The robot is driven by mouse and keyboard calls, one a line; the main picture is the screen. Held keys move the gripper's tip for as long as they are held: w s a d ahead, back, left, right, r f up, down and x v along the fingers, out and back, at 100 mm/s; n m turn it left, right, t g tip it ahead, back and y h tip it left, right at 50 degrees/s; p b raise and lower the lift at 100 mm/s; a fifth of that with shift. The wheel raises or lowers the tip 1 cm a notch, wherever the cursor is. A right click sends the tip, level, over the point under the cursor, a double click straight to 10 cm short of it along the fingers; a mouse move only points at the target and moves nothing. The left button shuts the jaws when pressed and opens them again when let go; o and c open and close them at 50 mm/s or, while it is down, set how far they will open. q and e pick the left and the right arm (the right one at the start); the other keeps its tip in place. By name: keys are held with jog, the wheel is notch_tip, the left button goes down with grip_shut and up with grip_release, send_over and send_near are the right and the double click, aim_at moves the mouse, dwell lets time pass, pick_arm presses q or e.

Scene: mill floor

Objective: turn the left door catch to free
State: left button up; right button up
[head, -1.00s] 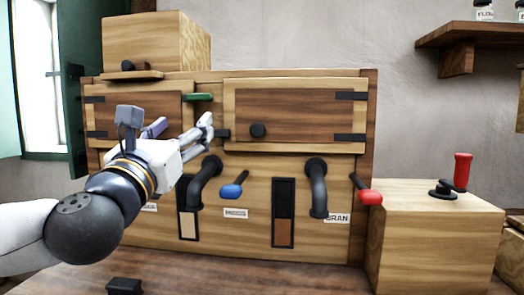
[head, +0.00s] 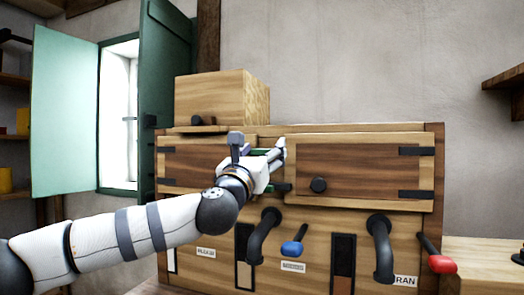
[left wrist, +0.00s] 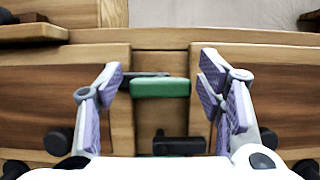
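The left door (head: 190,163) and the right door (head: 365,172) are dark wood panels in pale frames on the wooden cabinet. In the left wrist view, a green catch (left wrist: 160,88) lies level on the post between the doors, its left end at the left door's edge. A black catch (left wrist: 178,146) lies level below it, reaching the right door's edge. My left gripper (left wrist: 168,88) is open, one finger on each side of the green catch, with gaps between. In the head view my left gripper (head: 277,152) largely hides this catch. My right gripper is out of view.
Below the doors are black curved pipes (head: 262,235), a blue-handled lever (head: 292,248) and a red-handled lever (head: 440,264). A wooden box (head: 215,100) stands on top of the cabinet. An open green shutter (head: 165,75) stands left. Bare wall lies above.

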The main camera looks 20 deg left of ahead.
pick_arm(q)
jog(key=c, duration=1)
